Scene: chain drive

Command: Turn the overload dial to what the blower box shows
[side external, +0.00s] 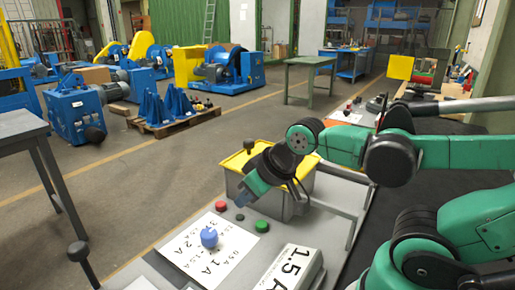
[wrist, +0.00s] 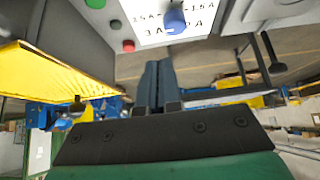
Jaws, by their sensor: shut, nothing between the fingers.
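The blue overload dial (side external: 209,237) sits on a white scale sheet (side external: 232,257) marked with amp values, among them 1 A, 2 A and 3 A. Which value it points at cannot be read. The dial also shows at the top of the wrist view (wrist: 174,20). A pale box (side external: 291,268) with "1.5 A" on its top stands to the right of the sheet; I take it for the blower box. My gripper (side external: 243,201) is shut and empty, above the panel, behind and to the right of the dial, apart from it. Its closed fingers (wrist: 158,85) show in the wrist view.
A red button (side external: 221,206), a small black knob (side external: 240,217) and a green button (side external: 262,226) lie between my gripper and the dial. A grey bin with a yellow top (side external: 297,203) stands close behind my gripper. A grey rail runs along the panel's right side.

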